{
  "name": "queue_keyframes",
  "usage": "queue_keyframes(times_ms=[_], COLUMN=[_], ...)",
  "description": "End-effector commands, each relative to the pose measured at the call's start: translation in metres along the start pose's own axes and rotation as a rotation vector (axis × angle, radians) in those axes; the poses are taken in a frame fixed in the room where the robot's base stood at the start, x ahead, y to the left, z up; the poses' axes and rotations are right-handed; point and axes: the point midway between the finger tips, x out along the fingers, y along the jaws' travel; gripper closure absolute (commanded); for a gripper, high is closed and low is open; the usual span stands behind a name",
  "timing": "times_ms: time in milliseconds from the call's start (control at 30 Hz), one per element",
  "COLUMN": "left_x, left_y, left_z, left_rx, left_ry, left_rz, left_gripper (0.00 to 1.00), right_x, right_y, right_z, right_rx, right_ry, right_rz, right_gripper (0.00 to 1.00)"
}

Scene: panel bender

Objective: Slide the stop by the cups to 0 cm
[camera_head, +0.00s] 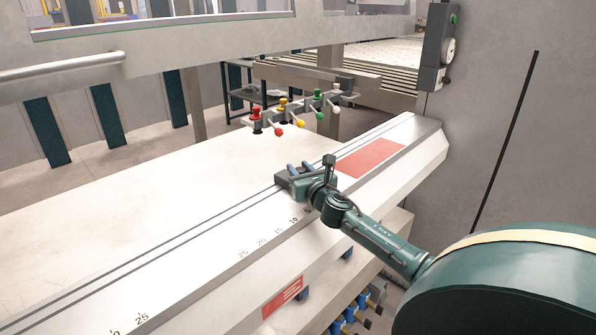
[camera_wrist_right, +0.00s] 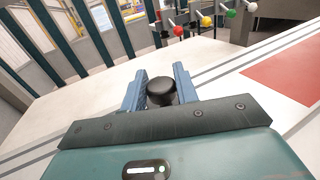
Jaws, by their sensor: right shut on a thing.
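The stop (camera_head: 284,181) is a dark grey block on the grooved rail of the pale table, towards its right end. Its round black knob (camera_wrist_right: 160,91) shows in the right wrist view. My right gripper (camera_head: 301,167) reaches across from the right, and its two blue fingers (camera_wrist_right: 179,82) are shut on the knob from either side. Printed scale numbers (camera_head: 278,231) fall from 25 towards 5 as they run right to my wrist. My wrist hides the scale beyond that, so I cannot read the stop's exact position. My left gripper is out of view.
Levers with red, yellow, green and white balls (camera_head: 279,131) stand behind the table. A red patch (camera_head: 370,157) marks the tabletop right of the stop. A grey wall (camera_head: 520,120) rises beyond the table's right end. The tabletop (camera_head: 130,210) to the left is clear.

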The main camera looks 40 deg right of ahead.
Motion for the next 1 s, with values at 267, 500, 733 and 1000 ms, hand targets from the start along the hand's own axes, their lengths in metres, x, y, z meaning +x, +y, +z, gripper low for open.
queue_keyframes(times_ms=[267, 500, 733, 1000], left_x=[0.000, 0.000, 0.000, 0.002], left_y=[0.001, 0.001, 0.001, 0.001], left_z=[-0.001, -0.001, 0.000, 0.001], left_rx=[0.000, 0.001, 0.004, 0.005], left_ry=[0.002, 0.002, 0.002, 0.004], left_rz=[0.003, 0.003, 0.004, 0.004], left_gripper=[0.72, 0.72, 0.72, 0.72], right_x=[0.001, 0.001, -0.012, -0.060], right_y=[-0.005, -0.003, -0.003, -0.002], right_z=[0.002, 0.001, 0.000, -0.001], right_rx=[-0.003, -0.002, -0.006, -0.005], right_ry=[-0.002, -0.001, 0.000, 0.002], right_rz=[-0.012, -0.008, -0.008, -0.005], right_gripper=[0.54, 0.50, 0.50, 0.50])
